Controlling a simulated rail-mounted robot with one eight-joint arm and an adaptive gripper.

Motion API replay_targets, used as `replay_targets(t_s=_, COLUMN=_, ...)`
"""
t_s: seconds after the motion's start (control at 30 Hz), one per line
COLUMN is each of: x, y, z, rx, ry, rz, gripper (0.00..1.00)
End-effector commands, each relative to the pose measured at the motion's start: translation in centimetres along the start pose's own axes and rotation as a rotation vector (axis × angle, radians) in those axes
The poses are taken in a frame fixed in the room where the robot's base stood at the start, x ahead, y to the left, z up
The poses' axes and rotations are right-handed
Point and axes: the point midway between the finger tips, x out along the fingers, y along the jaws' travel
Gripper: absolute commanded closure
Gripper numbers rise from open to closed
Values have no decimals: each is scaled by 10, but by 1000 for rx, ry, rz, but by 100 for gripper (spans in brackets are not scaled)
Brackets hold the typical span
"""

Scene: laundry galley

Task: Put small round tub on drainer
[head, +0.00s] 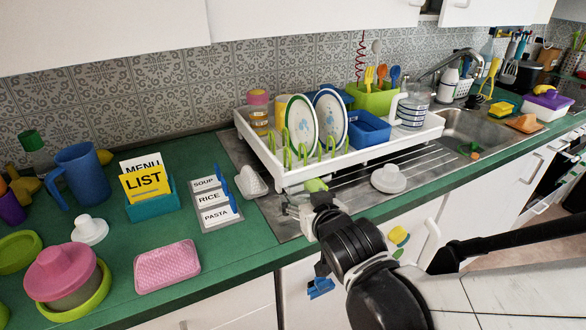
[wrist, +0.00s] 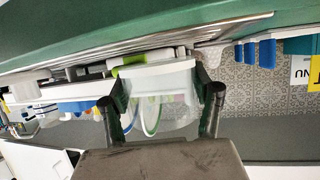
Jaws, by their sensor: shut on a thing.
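My gripper (wrist: 162,92) is shut on a clear, pale tub (wrist: 165,115), with one finger on each side of it. Its white end (wrist: 160,78) faces the steel worktop side in the wrist view. In the head view my gripper (head: 304,214) is at the front edge of the white drainer (head: 290,180), above the steel worktop. There the tub is small and mostly hidden by my gripper. The drainer holds plates, green pegs, a blue box and clear tubs. I cannot tell whether the held tub touches the drainer.
A white lidded shape (head: 388,179) sits on the ribbed steel to the right. A white grater-like piece (head: 251,182) and label cards (head: 213,205) stand to the left. A pink sponge-like block (head: 167,266) and a pink-lidded tub (head: 60,270) are at front left. The sink (head: 475,130) is at right.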

Motion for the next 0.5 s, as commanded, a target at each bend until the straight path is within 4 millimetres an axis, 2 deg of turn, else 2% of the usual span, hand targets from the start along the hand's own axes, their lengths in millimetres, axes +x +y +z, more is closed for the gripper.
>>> replay_targets(t_s=0.1, x=6, y=0, z=13, rx=0, ry=0, rz=0, gripper=90)
replay_targets(t_s=0.5, x=7, y=0, z=16, rx=0, ry=0, rz=0, gripper=90)
